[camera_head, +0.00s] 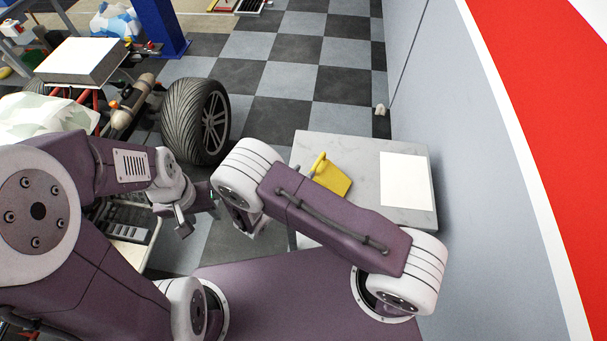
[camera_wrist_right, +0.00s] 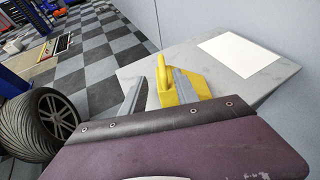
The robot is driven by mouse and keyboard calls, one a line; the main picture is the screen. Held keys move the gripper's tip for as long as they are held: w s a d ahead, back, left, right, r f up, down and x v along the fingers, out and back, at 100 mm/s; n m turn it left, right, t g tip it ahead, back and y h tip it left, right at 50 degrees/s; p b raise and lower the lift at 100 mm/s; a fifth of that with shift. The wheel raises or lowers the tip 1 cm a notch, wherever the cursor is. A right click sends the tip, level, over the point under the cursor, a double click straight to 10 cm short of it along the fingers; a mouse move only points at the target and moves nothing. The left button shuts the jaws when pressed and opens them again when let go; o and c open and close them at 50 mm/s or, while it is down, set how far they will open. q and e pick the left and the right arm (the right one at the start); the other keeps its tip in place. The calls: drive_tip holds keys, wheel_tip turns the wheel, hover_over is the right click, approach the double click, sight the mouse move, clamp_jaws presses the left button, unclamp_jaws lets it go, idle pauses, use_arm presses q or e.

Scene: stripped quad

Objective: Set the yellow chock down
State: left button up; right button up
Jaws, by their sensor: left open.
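The yellow chock (camera_head: 331,177), with a raised handle, rests on the grey table (camera_head: 352,152), near its left edge and partly behind my right arm. It also shows in the right wrist view (camera_wrist_right: 195,84), beyond my right gripper (camera_wrist_right: 159,76). That gripper's two fingers are apart, and the right finger overlaps the chock in the picture. I see no grip on the chock. My left gripper (camera_head: 184,222) is open and empty, further left.
A white sheet (camera_head: 405,180) lies on the table's right part, and a grey wall (camera_head: 465,190) stands right of it. A tyre on a wheel (camera_head: 197,120) stands left of the table.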

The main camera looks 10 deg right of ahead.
drive_tip(key=s+d+r+m+g+y, duration=0.1)
drive_tip(key=s+d+r+m+g, duration=0.5)
drive_tip(key=s+d+m+g, duration=0.65)
wheel_tip(320, 180, up, 6)
drive_tip(key=a+m+t+y, duration=0.3)
drive_tip(key=m+y, duration=0.5)
drive_tip(key=m, duration=0.8)
drive_tip(key=shift+s+f+t, duration=0.2)
drive_tip(key=shift+s+t, duration=0.15)
drive_tip(key=shift+s, duration=0.05)
drive_tip(key=shift+d, duration=0.1)
